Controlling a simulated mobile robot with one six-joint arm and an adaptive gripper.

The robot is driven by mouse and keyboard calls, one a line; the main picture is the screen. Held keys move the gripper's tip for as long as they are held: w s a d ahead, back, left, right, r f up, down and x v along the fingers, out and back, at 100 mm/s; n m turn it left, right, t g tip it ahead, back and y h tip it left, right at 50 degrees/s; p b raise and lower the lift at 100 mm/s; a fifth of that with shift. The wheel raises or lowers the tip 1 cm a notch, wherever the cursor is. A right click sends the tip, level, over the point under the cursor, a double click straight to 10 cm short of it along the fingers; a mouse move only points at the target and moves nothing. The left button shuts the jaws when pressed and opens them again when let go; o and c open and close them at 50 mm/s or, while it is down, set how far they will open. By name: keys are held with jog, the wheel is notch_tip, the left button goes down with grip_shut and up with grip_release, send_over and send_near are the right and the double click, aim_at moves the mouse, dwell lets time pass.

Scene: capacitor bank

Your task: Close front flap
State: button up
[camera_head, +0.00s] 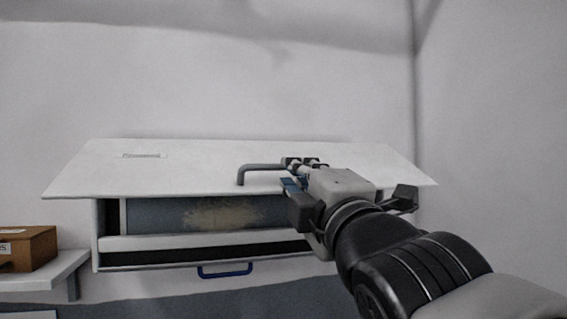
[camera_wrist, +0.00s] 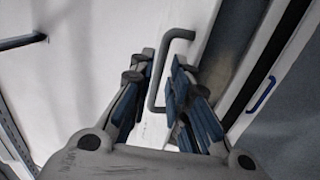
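The front flap (camera_head: 190,175) is a white panel on the wall cabinet. It stands raised and tilted outward, leaving the cabinet front open below it. A grey bent bar handle (camera_head: 258,167) is fixed to the flap. My gripper (camera_head: 303,165) is at the right part of this handle in the head view. In the wrist view, the blue-padded fingers of my gripper (camera_wrist: 160,72) stand apart, with the handle (camera_wrist: 153,92) between them. The fingers do not look closed on the handle; any contact is unclear. My gripper and arm hide part of the flap's right side.
The cabinet opening shows a grey-blue inner panel (camera_head: 160,215) with a brownish stain and a white ledge (camera_head: 180,242). A blue handle (camera_head: 225,270) sits below the opening. A brown box (camera_head: 32,248) stands on a white shelf (camera_head: 50,272) at left. The wall above is bare.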

jog(key=p+x, duration=0.1)
jog(key=x, duration=0.4)
jog(key=shift+w, duration=0.2)
jog(key=shift+c, duration=0.4)
grip_shut()
jog(key=shift+r, duration=0.1)
